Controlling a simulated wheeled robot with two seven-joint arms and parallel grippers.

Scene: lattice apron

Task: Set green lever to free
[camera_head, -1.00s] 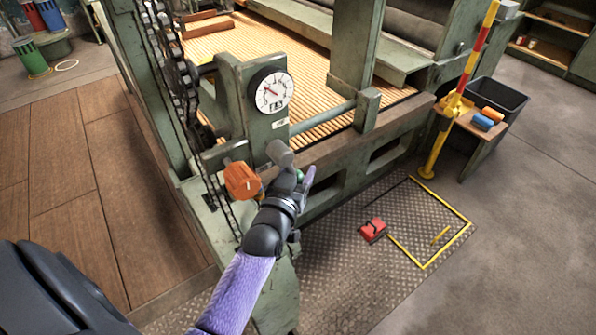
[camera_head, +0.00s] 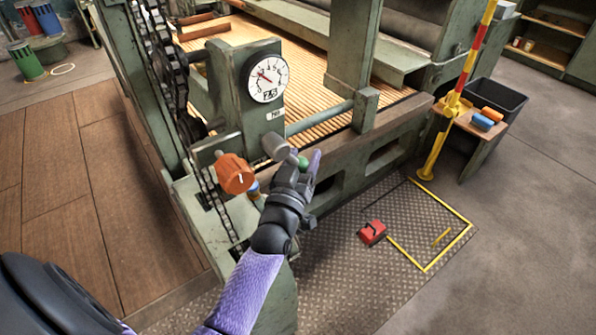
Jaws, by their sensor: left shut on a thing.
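The green lever shows as a small green knob (camera_head: 303,162) low on the front of the green machine, beside a grey cylindrical knob (camera_head: 276,147). My left gripper (camera_head: 307,172) is at the green knob, its fingers shut around it; they hide most of the lever, and its setting cannot be read. An orange knob (camera_head: 235,173) with a white mark sits to the left of the gripper. A round white dial (camera_head: 264,78) is on the panel above. My right gripper is not in view.
The machine's frame (camera_head: 232,110) and a hanging chain (camera_head: 222,220) are close to my left arm. A yellow and red post (camera_head: 462,85) stands to the right.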

